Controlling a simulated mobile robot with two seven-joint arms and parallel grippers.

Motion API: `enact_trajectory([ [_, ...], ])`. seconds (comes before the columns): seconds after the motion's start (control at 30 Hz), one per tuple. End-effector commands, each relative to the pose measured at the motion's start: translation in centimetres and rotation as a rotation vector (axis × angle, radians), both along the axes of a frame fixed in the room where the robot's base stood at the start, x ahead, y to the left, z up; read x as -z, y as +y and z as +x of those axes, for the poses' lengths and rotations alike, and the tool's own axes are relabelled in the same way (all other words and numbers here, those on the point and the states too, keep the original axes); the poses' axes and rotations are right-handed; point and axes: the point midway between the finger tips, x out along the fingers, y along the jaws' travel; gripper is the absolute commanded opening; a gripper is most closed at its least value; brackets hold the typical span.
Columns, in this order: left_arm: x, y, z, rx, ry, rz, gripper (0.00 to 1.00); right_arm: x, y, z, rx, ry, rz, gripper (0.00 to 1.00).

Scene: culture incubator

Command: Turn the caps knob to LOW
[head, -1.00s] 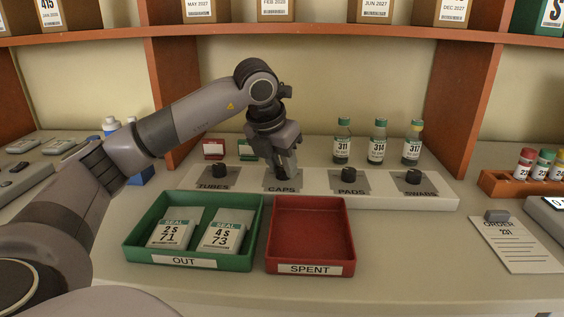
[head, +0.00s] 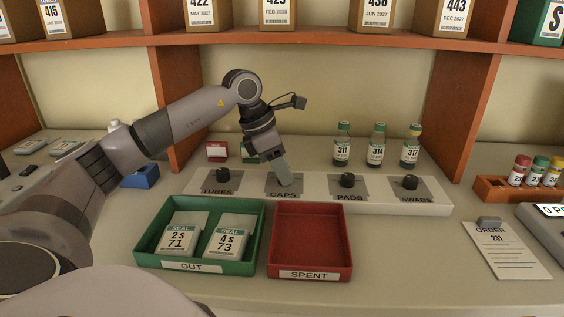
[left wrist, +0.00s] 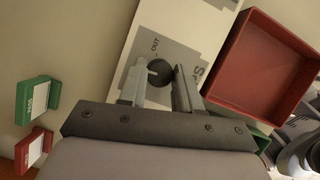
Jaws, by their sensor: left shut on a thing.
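The caps knob (left wrist: 161,71) is a round black knob on a grey plate marked CAPS (head: 284,194), on the long white panel. My left gripper (head: 285,181) points down at this plate, and its fingers hide the knob in the head view. In the left wrist view the two fingers of my left gripper (left wrist: 161,77) stand on either side of the knob, shut on it. A pale mark shows on the knob, and the word OUT is printed on the plate near it. I cannot read a LOW mark. My right gripper is not in view.
Similar knobs stand on the panel: tubes (head: 223,174), pads (head: 347,180) and swabs (head: 410,181). A green OUT tray (head: 140,247) with two seal packs and an empty red SPENT tray (head: 310,258) stand in front. Several vials (head: 378,145) stand behind the panel.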

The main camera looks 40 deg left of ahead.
Motion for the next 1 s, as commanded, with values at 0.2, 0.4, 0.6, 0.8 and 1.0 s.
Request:
enact_trajectory([
  [0.2,-0.13,0.03,0.04,0.072,0.000,-0.001,0.03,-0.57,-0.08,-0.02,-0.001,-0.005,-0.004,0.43],
  [0.4,-0.06,0.05,0.05,0.096,-0.001,0.000,0.03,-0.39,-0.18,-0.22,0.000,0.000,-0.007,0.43],
  [0.6,-0.03,0.05,0.05,0.098,0.000,0.001,0.03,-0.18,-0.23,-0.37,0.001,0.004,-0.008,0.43],
  [0.8,-0.03,0.05,0.05,0.097,0.000,0.000,0.46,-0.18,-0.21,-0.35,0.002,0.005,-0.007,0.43],
  [1.0,-0.02,0.06,0.04,0.097,0.000,0.000,0.57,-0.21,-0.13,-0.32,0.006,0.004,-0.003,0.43],
])
